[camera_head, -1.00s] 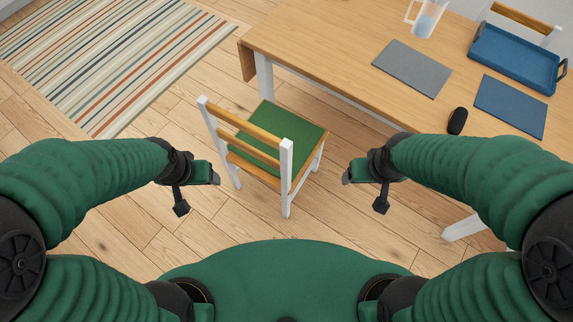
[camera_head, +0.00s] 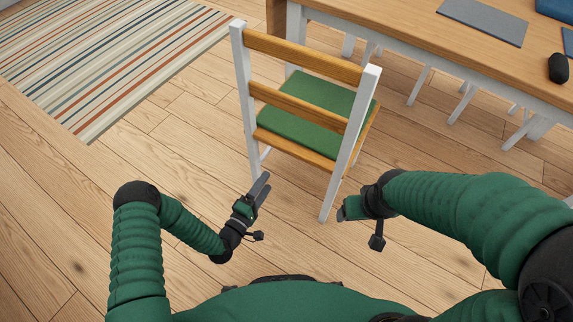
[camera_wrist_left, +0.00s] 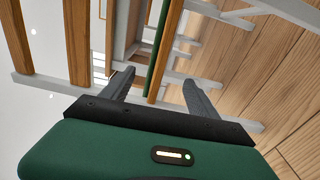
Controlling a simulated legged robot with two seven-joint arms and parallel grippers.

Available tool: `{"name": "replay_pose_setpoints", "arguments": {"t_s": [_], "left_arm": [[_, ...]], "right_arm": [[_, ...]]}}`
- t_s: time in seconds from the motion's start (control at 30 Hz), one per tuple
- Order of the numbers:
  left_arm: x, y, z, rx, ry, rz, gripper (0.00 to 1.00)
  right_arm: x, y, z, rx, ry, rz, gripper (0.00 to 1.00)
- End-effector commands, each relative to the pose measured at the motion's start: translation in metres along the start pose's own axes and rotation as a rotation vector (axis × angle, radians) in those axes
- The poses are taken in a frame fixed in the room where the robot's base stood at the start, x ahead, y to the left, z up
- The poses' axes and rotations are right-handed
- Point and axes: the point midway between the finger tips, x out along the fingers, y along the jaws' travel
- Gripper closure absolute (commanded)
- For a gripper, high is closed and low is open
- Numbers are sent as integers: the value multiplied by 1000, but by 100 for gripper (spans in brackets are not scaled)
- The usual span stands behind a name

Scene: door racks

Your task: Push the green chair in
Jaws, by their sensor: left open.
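The green chair (camera_head: 318,92) has a green seat, white posts and wooden back slats. It stands upright in front of the table's near edge, with its back toward me. My left gripper (camera_head: 262,187) is low in front of the chair's left rear leg, open and empty. In the left wrist view the two spread fingers (camera_wrist_left: 157,92) point at the chair's slats (camera_wrist_left: 78,40) and white bars. Whether they touch the chair is unclear. My right gripper (camera_head: 343,212) is near the chair's right rear leg, apart from the slats; its jaw opening does not show clearly.
The wooden table (camera_head: 400,42) stands beyond the chair, with a grey mat (camera_head: 483,20) and a black mouse (camera_head: 558,68) on it. White legs show beneath it. A striped rug (camera_head: 100,60) lies at the upper left. The wooden floor (camera_head: 110,165) at left is clear.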

Motion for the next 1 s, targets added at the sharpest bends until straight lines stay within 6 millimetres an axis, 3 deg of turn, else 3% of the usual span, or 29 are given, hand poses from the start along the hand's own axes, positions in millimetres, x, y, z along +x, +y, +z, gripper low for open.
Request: {"name": "replay_pose_setpoints", "arguments": {"t_s": [0.17, 0.4, 0.6, 0.73, 1.0], "left_arm": [[34, 0, 6, 6, -6, 3, 31], [104, -5, 2, 0, -4, 6, 31], [147, -4, 3, 0, -4, 2, 31], [159, 0, 4, 1, -5, 0, 31], [160, 2, 3, 0, -4, -1, 34]], "right_arm": [[12, 1, 2, 2, 1, 1, 27], [46, 1, 11, 3, 0, 1, 27], [70, 1, 17, 2, 0, 0, 27], [73, 1, 17, 2, 0, 1, 27], [72, 1, 17, 2, 0, 1, 27]]}}
